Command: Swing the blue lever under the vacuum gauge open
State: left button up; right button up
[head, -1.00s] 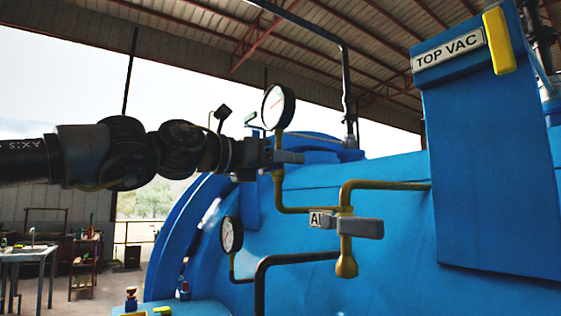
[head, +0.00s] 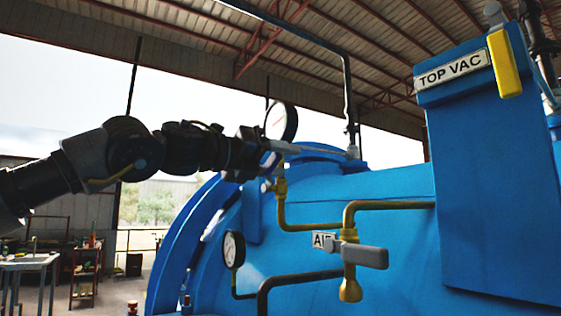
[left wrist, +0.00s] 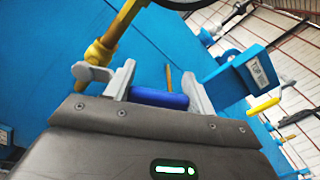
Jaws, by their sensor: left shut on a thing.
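The vacuum gauge (head: 281,120) is a round white dial on a brass pipe (head: 281,205) in front of the blue vessel. My left gripper (head: 282,148) is just below and in front of the dial, partly covering it. In the left wrist view, the blue lever (left wrist: 160,98) lies crosswise between the two grey fingers of my left gripper (left wrist: 158,84), which is shut on it. The brass valve and pipe (left wrist: 98,52) stand at its left. My right gripper is out of view.
Below are a grey lever (head: 365,256) on a brass valve by a partly hidden label (head: 322,240), and a smaller gauge (head: 233,250). A blue box marked TOP VAC (head: 480,150) with a yellow handle (head: 505,63) stands right. A workbench (head: 28,262) is far left.

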pick_arm(q)
jog(key=shift+w+a+r+n, duration=0.2)
jog(key=shift+r+n, duration=0.1)
jog(key=shift+n, duration=0.1)
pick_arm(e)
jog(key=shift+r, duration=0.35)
pick_arm(q)
jog(key=o, duration=1)
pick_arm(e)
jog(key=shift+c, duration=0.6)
pick_arm(q)
jog(key=shift+o, duration=0.6)
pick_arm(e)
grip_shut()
pick_arm(q)
jog(key=shift+s+a+f, duration=0.1)
jog(key=shift+s+a, duration=0.05)
jog(key=shift+a, duration=0.05)
jog(key=b+v, duration=0.3)
jog(key=v, duration=0.7)
jog(key=shift+b, duration=0.35)
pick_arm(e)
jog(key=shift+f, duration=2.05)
pick_arm(q)
jog(key=shift+a, duration=0.1)
